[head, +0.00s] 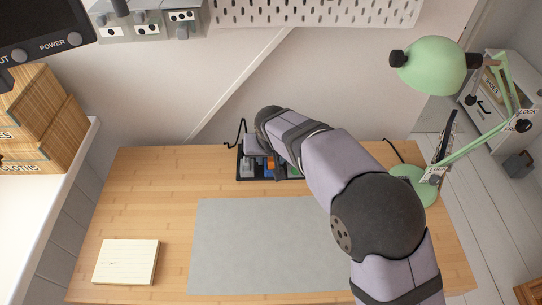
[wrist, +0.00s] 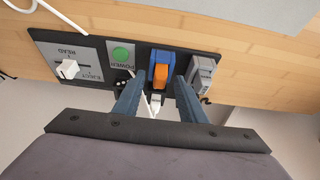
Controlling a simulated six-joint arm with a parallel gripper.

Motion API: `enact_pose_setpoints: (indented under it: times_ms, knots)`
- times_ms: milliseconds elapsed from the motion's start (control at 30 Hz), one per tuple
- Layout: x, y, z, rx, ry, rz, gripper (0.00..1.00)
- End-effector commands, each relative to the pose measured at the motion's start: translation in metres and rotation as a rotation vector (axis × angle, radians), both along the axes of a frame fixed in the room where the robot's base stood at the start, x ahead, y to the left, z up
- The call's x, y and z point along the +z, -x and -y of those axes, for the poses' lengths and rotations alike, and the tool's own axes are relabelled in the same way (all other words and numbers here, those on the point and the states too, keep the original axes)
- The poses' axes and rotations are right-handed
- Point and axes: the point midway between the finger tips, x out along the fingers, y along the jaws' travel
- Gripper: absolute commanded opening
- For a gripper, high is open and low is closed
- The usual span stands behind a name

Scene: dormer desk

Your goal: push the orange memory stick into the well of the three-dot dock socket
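The orange memory stick (wrist: 160,76) shows in the wrist view at a blue housing (wrist: 162,57) on a black board; how deep it sits I cannot tell. Orange also shows in the head view (head: 270,166), partly covered by my arm. My gripper (wrist: 160,78) has its two blue-grey fingers apart, one on each side of the stick, with a visible gap to it. Small pale parts (wrist: 155,102) show between the fingers, too small to make out. The socket's three dots are not readable.
The black board (wrist: 100,38) also carries a READ/EJECT slider (wrist: 67,68), a green POWER button (wrist: 121,55) and a grey block (wrist: 201,72). A grey mat (head: 240,245) and a notepad (head: 127,262) lie on the desk. A green lamp (head: 412,185) stands right.

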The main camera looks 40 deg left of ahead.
Motion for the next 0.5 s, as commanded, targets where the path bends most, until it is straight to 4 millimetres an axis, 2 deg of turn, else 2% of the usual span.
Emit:
enact_pose_setpoints:
  times_ms: [100, 267, 333, 367, 400, 500]
  knots:
    - [0.0, 0.0, -0.0001, 0.0, 0.0, 0.0, 0.38]
    - [0.0002, 0.0001, 0.0, 0.0, 0.0, 0.0, 0.0]
    - [0.0002, 0.0002, -0.0001, 0.0, 0.0, 0.0, 0.0]
    - [0.0002, 0.0002, -0.0001, 0.0, 0.0, 0.0, 0.1]
    - [0.0002, 0.0002, -0.0001, 0.0, 0.0, 0.0, 0.0]
    - [0.0003, 0.0002, -0.0001, 0.0, 0.0, 0.0, 0.0]
